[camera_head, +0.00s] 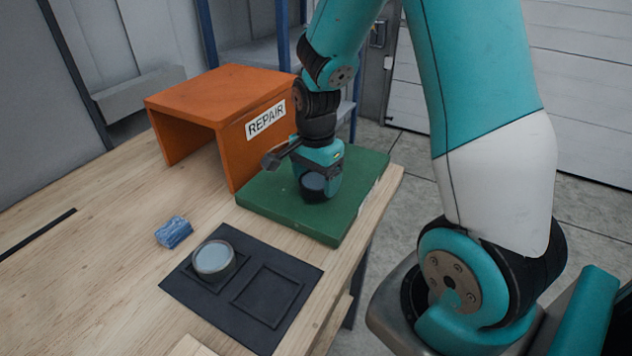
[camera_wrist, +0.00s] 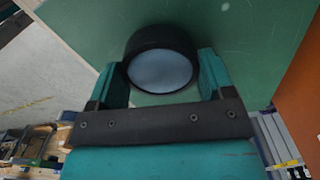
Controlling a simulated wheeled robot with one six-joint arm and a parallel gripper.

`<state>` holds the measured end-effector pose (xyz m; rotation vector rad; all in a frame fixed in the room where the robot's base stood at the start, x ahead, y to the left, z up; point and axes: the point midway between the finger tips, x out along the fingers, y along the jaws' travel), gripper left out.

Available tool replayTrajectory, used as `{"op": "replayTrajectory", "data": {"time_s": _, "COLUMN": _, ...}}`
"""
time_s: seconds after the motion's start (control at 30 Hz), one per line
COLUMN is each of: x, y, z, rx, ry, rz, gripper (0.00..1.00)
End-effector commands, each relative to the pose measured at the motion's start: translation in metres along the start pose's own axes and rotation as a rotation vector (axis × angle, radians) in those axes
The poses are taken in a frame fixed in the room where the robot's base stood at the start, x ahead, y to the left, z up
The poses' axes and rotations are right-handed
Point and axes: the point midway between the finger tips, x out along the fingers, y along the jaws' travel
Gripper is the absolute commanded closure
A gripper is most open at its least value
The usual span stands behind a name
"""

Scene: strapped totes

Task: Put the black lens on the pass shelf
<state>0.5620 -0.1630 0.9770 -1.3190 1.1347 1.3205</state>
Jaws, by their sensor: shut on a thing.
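The black lens (camera_wrist: 160,42), a short black ring with a pale blue glass face, sits between the two teal fingers of my gripper (camera_wrist: 162,66) in the wrist view. The fingers are shut on its sides. In the head view my gripper (camera_head: 317,182) is low over the green slab (camera_head: 290,216), and the lens (camera_head: 314,195) shows beneath it. I cannot tell whether the lens touches the green surface. No pass label shows; the orange box-like shelf (camera_head: 205,95) beside the slab reads REPAIR.
A dark mat (camera_head: 245,328) with two square recesses lies in front. A grey-rimmed lens (camera_head: 214,260) stands in its left recess; the right one is empty. A crumpled blue cloth (camera_head: 174,232) lies on the wooden table (camera_head: 95,245). The table's right edge is close to the slab.

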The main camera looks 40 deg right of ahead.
Motion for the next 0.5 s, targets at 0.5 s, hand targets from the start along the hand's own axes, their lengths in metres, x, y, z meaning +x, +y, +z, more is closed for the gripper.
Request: {"op": "replayTrajectory", "data": {"time_s": 0.5, "x": 0.0162, "y": -0.0001, "z": 0.0002, "rx": -0.001, "ry": 0.000, "rz": -0.001, "gripper": 0.21}}
